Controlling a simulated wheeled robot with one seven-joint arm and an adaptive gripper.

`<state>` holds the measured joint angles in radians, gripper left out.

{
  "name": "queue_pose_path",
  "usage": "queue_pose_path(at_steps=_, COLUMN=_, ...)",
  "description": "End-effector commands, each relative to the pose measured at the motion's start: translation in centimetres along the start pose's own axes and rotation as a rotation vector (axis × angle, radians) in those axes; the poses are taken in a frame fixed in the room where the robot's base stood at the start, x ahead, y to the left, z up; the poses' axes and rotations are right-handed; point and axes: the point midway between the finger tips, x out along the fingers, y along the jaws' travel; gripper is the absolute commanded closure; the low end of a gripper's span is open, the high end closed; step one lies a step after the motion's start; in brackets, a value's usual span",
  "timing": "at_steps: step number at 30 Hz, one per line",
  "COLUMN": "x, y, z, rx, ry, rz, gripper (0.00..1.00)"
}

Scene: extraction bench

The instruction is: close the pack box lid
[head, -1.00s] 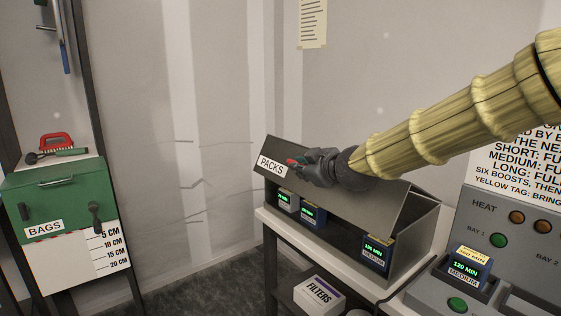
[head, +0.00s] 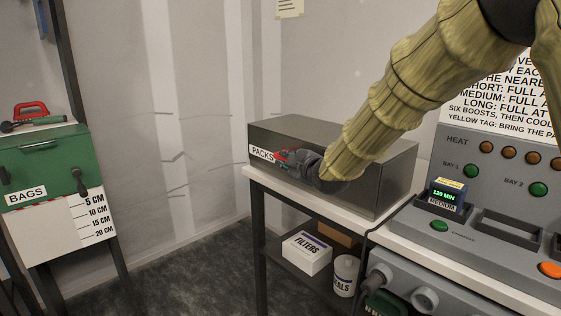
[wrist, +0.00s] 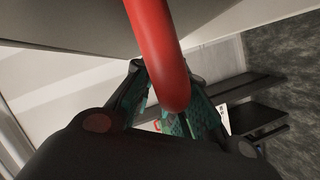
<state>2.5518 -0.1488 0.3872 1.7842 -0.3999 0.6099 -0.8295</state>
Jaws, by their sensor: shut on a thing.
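The pack box (head: 385,185) is a dark grey box on a white-topped stand, with a PACKS label at its front left. Its lid (head: 320,132) lies down over the top and front, and no packs inside show. My gripper (head: 284,157) is at the front of the lid beside the label, shut on the red lid handle. In the wrist view the red handle (wrist: 158,50) runs between the green-padded fingers (wrist: 170,112). The arm hides part of the box front.
A charging panel (head: 480,235) with a MEDIUM 120 MIN pack (head: 446,195) stands to the right. Below the box, a shelf holds a FILTERS box (head: 307,253) and a white tub (head: 345,275). A green BAGS box (head: 45,165) is at the left.

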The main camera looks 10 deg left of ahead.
Motion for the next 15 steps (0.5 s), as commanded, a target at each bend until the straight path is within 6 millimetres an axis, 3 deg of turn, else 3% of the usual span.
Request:
queue_pose_path(at_steps=12, x=-0.16, y=-0.59, z=0.87, rx=0.003, ry=-0.011, rz=-0.008, gripper=1.00)
queue_pose_path(at_steps=13, x=-0.17, y=-0.61, z=0.90, rx=0.004, ry=-0.011, rz=-0.008, gripper=0.84)
queue_pose_path(at_steps=15, x=-0.16, y=-0.62, z=0.91, rx=0.004, ry=-0.011, rz=-0.008, gripper=0.72)
